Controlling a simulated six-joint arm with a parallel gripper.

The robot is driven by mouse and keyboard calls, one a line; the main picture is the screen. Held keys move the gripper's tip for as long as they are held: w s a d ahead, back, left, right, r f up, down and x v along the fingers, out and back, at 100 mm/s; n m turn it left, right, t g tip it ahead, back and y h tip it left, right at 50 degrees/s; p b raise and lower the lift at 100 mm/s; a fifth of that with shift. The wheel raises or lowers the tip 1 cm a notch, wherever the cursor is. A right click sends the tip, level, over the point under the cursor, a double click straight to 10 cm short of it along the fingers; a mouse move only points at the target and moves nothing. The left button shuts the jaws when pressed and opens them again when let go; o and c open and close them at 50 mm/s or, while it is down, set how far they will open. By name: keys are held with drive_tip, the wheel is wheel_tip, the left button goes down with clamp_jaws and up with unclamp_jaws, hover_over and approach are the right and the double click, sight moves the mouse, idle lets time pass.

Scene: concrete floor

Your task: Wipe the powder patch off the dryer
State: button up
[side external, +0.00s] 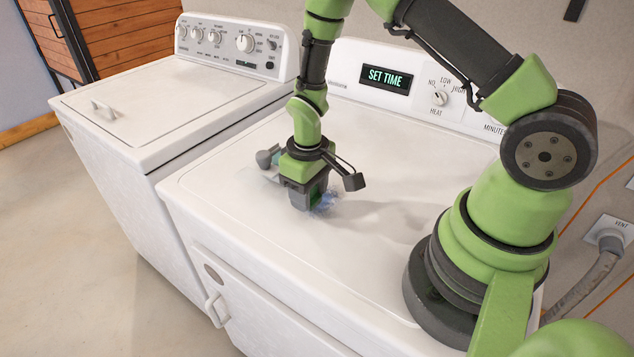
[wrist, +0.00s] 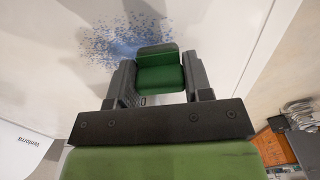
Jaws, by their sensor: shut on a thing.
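The dryer (side external: 240,185) is white, with a lit SET TIME display and knobs on its back panel. The powder patch (side external: 329,203) is a scatter of blue specks on its top. In the wrist view the powder patch (wrist: 118,38) spreads left of and beyond my gripper (wrist: 160,82). My gripper (side external: 307,198) points down at the dryer top, beside the powder, and is shut on a green block with a dark grey edge (wrist: 158,72). The block's lower face is hidden, so I cannot tell whether it touches the surface. The gripper hides part of the patch.
A white washer (side external: 150,100) with a knob panel stands left of the dryer, a narrow gap between them. The dryer's raised control panel (side external: 385,78) bounds the back. A vent hose (side external: 585,285) is at the right.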

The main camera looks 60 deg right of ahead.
drive_tip(key=shift+a, duration=1.25)
drive_tip(key=shift+d+f, duration=0.1)
drive_tip(key=shift+f, duration=0.1)
wheel_tip(320, 180, up, 7)
